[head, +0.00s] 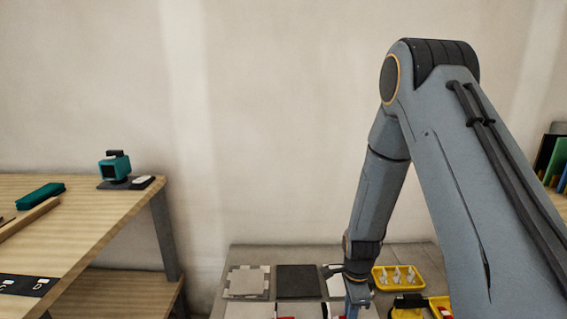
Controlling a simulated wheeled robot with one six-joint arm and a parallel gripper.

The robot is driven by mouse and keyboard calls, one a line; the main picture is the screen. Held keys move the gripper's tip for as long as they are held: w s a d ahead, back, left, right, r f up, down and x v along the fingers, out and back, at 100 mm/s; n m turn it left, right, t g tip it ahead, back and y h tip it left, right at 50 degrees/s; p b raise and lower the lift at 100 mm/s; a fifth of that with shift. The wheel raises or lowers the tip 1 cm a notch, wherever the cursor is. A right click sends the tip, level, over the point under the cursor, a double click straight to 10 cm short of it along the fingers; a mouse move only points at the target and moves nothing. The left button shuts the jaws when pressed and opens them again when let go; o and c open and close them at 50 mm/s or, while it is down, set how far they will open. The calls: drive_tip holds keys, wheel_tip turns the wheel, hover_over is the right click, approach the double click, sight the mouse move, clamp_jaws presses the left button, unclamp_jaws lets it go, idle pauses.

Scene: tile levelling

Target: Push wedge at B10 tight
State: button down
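My gripper (358,298) is at the lower middle of the head view, pointing down over the tiles. Its fingertips are at or below the bottom edge, so I cannot tell whether it is open or shut. Near it lie a light grey tile (247,282), a dark tile (298,281) and a partly hidden white tile (329,271). Small red pieces (285,317) show at the bottom edge beside the gripper. I cannot make out which spot is B10 or pick out its wedge.
A yellow tray (397,270) with several small white pieces stands right of my gripper. More yellow containers (439,302) and a black item (410,300) lie nearer. A wooden bench (100,215) at left holds a teal device (115,167). A plain wall is behind.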

drive_tip(key=shift+a, duration=0.75)
idle(0.5)
idle(0.4)
drive_tip(key=c, duration=1.6)
unclamp_jaws()
wheel_tip(320, 180, up, 8)
drive_tip(key=shift+f+p, duration=0.2)
drive_tip(key=shift+p, duration=0.45)
drive_tip(key=s+a+r+n, duration=0.2)
drive_tip(key=s+r+n, duration=0.3)
drive_tip(key=r, duration=0.3)
drive_tip(key=s+a+r+n, duration=0.2)
drive_tip(key=s+r+n, duration=0.3)
drive_tip(key=r, duration=0.2)
drive_tip(key=s+a+r+n, duration=0.1)
drive_tip(key=s+r+n, duration=0.8)
drive_tip(key=s, duration=0.4)
drive_tip(key=shift+m, duration=0.5)
drive_tip(key=d+r+p, duration=0.2)
drive_tip(key=p, duration=0.2)
drive_tip(key=d+r+p, duration=0.1)
drive_tip(key=d+p, duration=0.1)
drive_tip(key=p, duration=0.3)
drive_tip(key=d+r+p, duration=0.2)
drive_tip(key=p, duration=0.2)
drive_tip(key=shift+d+r, duration=0.3)
drive_tip(key=shift+d, duration=0.1)
